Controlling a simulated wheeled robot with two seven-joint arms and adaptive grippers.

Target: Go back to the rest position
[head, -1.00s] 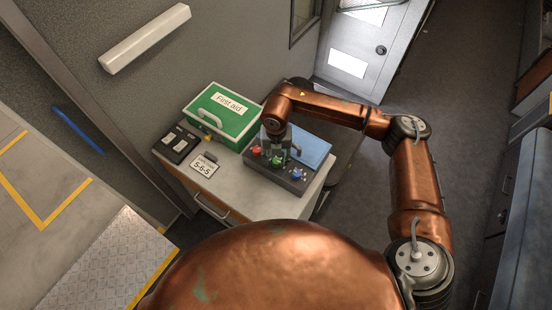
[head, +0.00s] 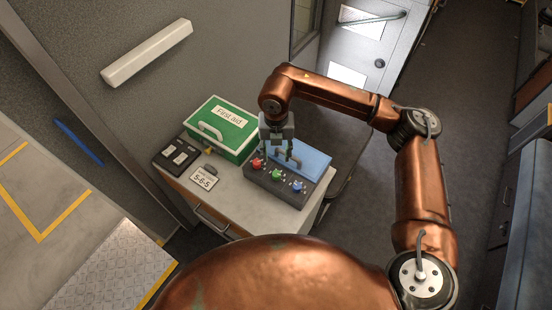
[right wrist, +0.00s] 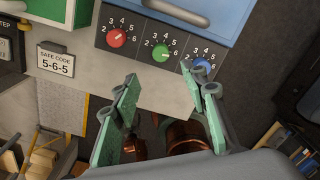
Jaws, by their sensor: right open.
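My right gripper (head: 277,152) is open and empty. It hangs above the blue box with the grey dial panel (head: 259,177), apart from the dials. The panel carries a red dial (head: 257,163), a green dial (head: 277,174) and a blue dial (head: 297,187). In the right wrist view, the open fingers (right wrist: 158,78) are spread, and the red dial (right wrist: 116,39) and green dial (right wrist: 160,54) show clear beyond them. The blue dial (right wrist: 202,68) is partly hidden by a finger. My left gripper is not in view.
A green first aid box (head: 222,128) stands left of the blue box on the grey cabinet top. A code card reading 5-6-5 (head: 205,178) and a black device (head: 177,155) lie in front. The wall is behind; open floor (head: 375,205) lies to the right.

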